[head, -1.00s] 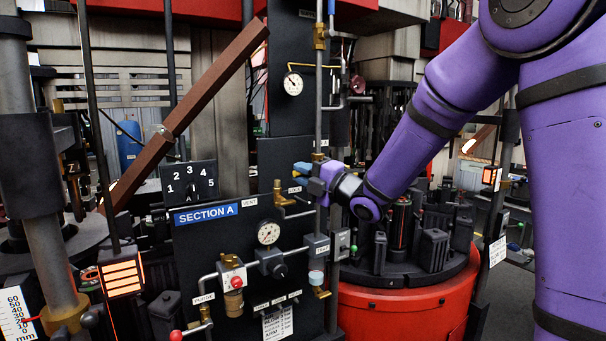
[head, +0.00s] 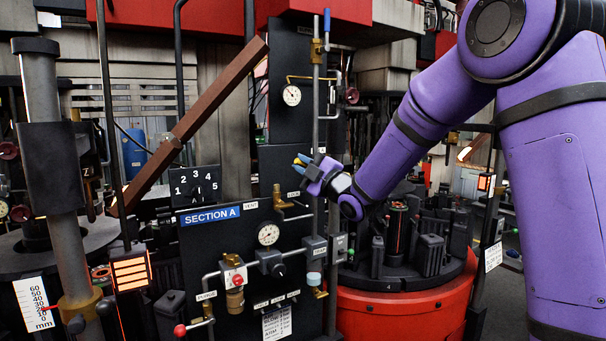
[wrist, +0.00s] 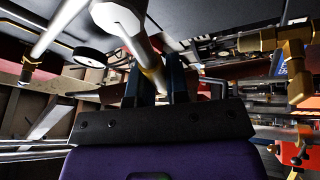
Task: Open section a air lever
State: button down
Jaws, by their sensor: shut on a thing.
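The dark Section A panel (head: 209,262) stands in the middle of the head view, with its blue sign (head: 210,216). My gripper (head: 304,165) is at the panel's upper right edge, beside the vertical grey pipe. It is shut on what appears to be the air lever, whose small yellowish end (head: 298,161) shows at the fingertips. In the wrist view, a pale rod (wrist: 128,25) with a gold-coloured band runs between the two dark blue fingers (wrist: 156,85). My fingers hide most of the lever, so its exact angle cannot be told.
A brass elbow fitting (head: 279,198) sits just below left of my gripper. Below are a round gauge (head: 268,234) and a brass valve with a red button (head: 235,280). A red rotary base (head: 385,310) with dark moulds stands under my forearm. A brown beam (head: 195,118) slants at left.

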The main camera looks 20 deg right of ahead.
jog(key=m, duration=0.2)
jog(key=d+r+m+t+h, duration=0.1)
jog(key=r+m+t+h, duration=0.1)
jog(key=m, duration=0.1)
jog(key=shift+w+d+m, duration=0.15)
jog(key=shift+d+m, duration=0.1)
jog(key=shift+m, duration=0.05)
jog(key=m+h, duration=0.1)
jog(key=m, duration=0.1)
jog(key=d+r+m+t+h, duration=0.1)
jog(key=m, duration=0.1)
jog(key=shift+w+d, duration=0.2)
jog(key=m+h, duration=0.1)
jog(key=d+m+h, duration=0.1)
jog(key=m, duration=0.1)
jog(key=d+r+m+h, duration=0.1)
jog(key=m, duration=0.1)
jog(key=shift+w+t, duration=0.25)
jog(key=shift+t, duration=0.15)
jog(key=shift+w+d+m+h, duration=0.1)
jog(key=shift+d+m+h, duration=0.3)
jog(key=shift+m, duration=0.4)
jog(key=shift+w+d+m+h, duration=0.1)
jog(key=shift+d+m+h, duration=0.15)
jog(key=shift+m+h, duration=0.4)
jog(key=shift+w+d+m+h, duration=0.1)
jog(key=shift+d+m+h, duration=0.2)
jog(key=shift+m, duration=0.65)
